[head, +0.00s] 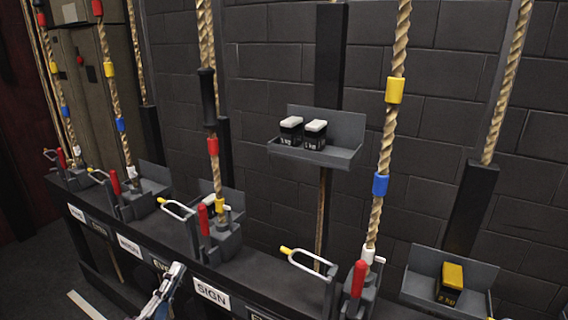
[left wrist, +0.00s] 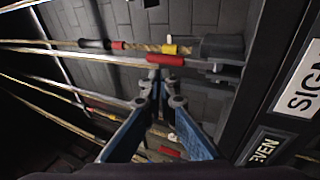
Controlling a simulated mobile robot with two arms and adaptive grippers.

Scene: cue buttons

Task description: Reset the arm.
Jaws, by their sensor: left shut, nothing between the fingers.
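My left gripper (head: 172,274) is at the bottom of the head view, low in front of the rail, left of the "SIGN" label (head: 211,294). Its blue fingers are shut and empty in the left wrist view (left wrist: 160,88). Beyond the fingertips in that view is a red handle (left wrist: 166,59), beside a rope with a yellow band (left wrist: 170,49). The gripper looks apart from it, though the gap is hard to judge. In the head view a red-handled lever (head: 204,219) stands above the "SIGN" label. My right gripper is not in view.
A dark rail (head: 150,262) carries several levers and ropes with coloured bands. A shelf (head: 338,158) holds two white-topped weights (head: 315,134). A lower tray (head: 420,286) at the right holds a yellow-topped weight (head: 450,284). A brick wall (head: 260,80) stands behind.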

